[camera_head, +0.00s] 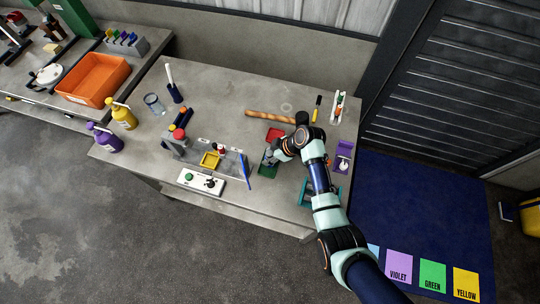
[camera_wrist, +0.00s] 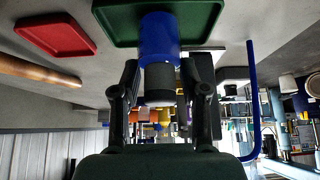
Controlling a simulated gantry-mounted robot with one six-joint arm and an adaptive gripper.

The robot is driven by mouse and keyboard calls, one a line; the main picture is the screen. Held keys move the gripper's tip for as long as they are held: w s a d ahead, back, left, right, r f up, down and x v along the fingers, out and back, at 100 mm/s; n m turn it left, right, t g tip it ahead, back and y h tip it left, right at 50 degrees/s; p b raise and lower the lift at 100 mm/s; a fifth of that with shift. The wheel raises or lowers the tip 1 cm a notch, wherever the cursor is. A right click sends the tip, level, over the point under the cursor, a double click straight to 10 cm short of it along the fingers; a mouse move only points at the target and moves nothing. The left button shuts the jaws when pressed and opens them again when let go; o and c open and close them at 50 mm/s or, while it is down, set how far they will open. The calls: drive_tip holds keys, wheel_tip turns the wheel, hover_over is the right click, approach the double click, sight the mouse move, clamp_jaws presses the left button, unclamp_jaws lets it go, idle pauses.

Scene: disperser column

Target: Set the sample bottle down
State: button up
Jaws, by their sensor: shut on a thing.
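The sample bottle (camera_wrist: 160,38) shows in the wrist view as a blue cylinder with a dark grey upper part. My gripper (camera_wrist: 160,85) is shut on the grey part, one finger on each side. The wrist view is upside down, so the table is at the top. The blue end overlaps a green tray (camera_wrist: 112,22); whether it touches the tray I cannot tell. In the head view my gripper (camera_head: 271,161) is over the green tray near the middle of the table, and the bottle is mostly hidden there.
A red tray (camera_head: 274,134) lies just behind the green one, with a brown rod (camera_head: 268,117) beyond. A blue upright bar (camera_wrist: 252,95) stands close beside my gripper. A purple holder (camera_head: 344,157) is to the right.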

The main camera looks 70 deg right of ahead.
drive_tip(key=shift+f, duration=0.15)
drive_tip(key=o, duration=1.2)
drive_tip(key=shift+s+r, duration=0.15)
drive_tip(key=shift+r, duration=0.45)
drive_tip(key=p+v, duration=0.2)
drive_tip(key=v, duration=0.9)
drive_tip(key=shift+r, duration=0.1)
